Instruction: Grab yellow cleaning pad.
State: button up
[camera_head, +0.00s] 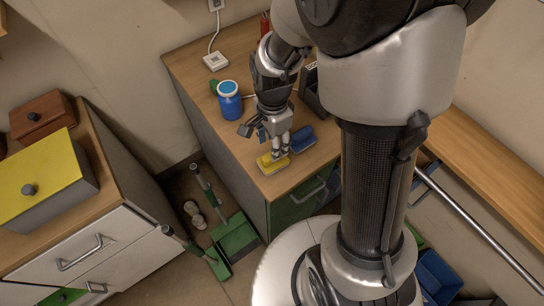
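The yellow cleaning pad (266,166) lies on the wooden counter top near its front edge. My gripper (281,152) points down at the pad, with its fingertips at the pad's upper right part and covering some of it. I cannot tell whether the fingers touch the pad or are closed around it. A blue pad (302,139) lies just to the right of the gripper.
A blue jar (229,101) stands on the counter (188,66) left of my arm. A dark holder (311,91) stands behind the blue pad. A white socket box (215,61) is at the back. A green dustpan (235,236) lies on the floor beside another cabinet (100,225).

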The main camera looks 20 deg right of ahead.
aim_at(269, 168)
jog(key=f+b, duration=0.1)
jog(key=f, duration=0.1)
jog(key=f+b, duration=0.1)
jog(key=f, duration=0.1)
jog(key=f+b, duration=0.1)
jog(key=f, duration=0.2)
jog(key=shift+w+d+f, duration=0.1)
jog(key=shift+w+d, duration=0.05)
jog(key=shift+w, duration=0.1)
grip_shut()
dwell(0.3)
